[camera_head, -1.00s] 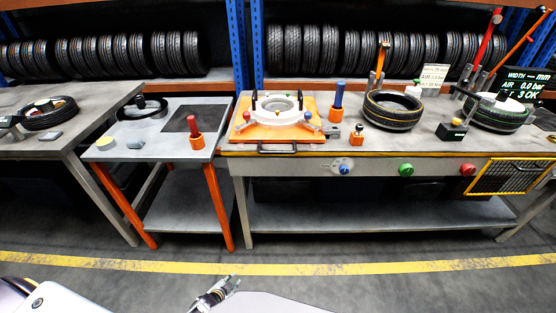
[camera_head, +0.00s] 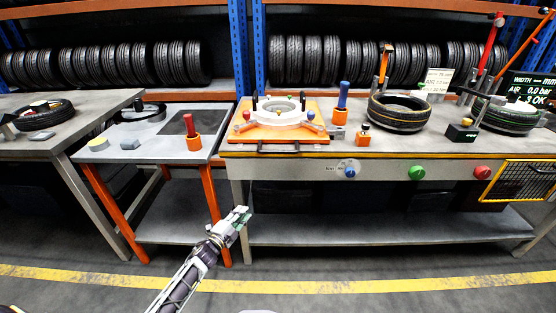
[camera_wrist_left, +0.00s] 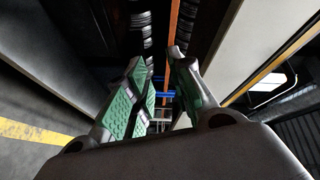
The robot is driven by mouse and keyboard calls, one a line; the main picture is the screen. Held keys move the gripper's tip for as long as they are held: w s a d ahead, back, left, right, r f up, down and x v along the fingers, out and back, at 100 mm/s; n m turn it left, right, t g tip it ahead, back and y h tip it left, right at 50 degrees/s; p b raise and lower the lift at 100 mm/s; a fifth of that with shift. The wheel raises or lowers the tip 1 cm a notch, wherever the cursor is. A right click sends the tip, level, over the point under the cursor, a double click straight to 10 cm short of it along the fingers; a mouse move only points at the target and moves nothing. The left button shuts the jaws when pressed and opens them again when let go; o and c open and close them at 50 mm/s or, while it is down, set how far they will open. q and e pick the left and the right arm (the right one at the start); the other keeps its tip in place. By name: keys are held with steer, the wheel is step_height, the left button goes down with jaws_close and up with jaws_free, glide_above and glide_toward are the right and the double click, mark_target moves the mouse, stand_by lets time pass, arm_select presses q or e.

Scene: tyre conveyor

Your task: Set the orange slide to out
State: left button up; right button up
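The orange slide (camera_head: 262,136) is a flat orange plate on the long workbench in the head view. It carries a white ring (camera_head: 278,118) with clamps around it. A dark bar handle (camera_head: 277,152) shows at its front edge. My left gripper (camera_head: 242,216) is below and in front of the bench, lower than the slide and apart from it. In the left wrist view, its two green-padded fingers (camera_wrist_left: 160,78) stand apart with nothing between them. The slide cannot be made out in that view. My right gripper is not in view.
A side table (camera_head: 150,152) with orange legs stands left of the bench. A red-handled tool (camera_head: 191,127) and a blue-handled tool (camera_head: 342,97) flank the slide. A tyre (camera_head: 398,113) lies to its right. Blue, green and red buttons line the bench front. The floor in front is clear.

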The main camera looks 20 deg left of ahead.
arm_select(q)
step_height(320, 180, up, 11)
steer(key=w+d+m+t+h+b, duration=0.2)
steer(key=m+h+b, duration=0.2)
steer(key=m, duration=0.2)
steer(key=m+h+b, duration=0.4)
steer(key=m+h, duration=0.1)
steer(key=m, duration=0.2)
glide_toward(278, 152)
steer(key=a+v, duration=0.1)
steer(key=v, duration=0.3)
steer(key=shift+w+d+r+g, duration=0.2)
steer(key=shift+w+d+g, duration=0.1)
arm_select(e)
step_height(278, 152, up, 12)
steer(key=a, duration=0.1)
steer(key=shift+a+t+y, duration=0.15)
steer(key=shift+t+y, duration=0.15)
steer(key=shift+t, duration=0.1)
arm_select(q)
steer(key=shift+w, duration=0.1)
steer(key=shift+b+x, duration=0.5)
steer(key=shift+x, duration=6.3)
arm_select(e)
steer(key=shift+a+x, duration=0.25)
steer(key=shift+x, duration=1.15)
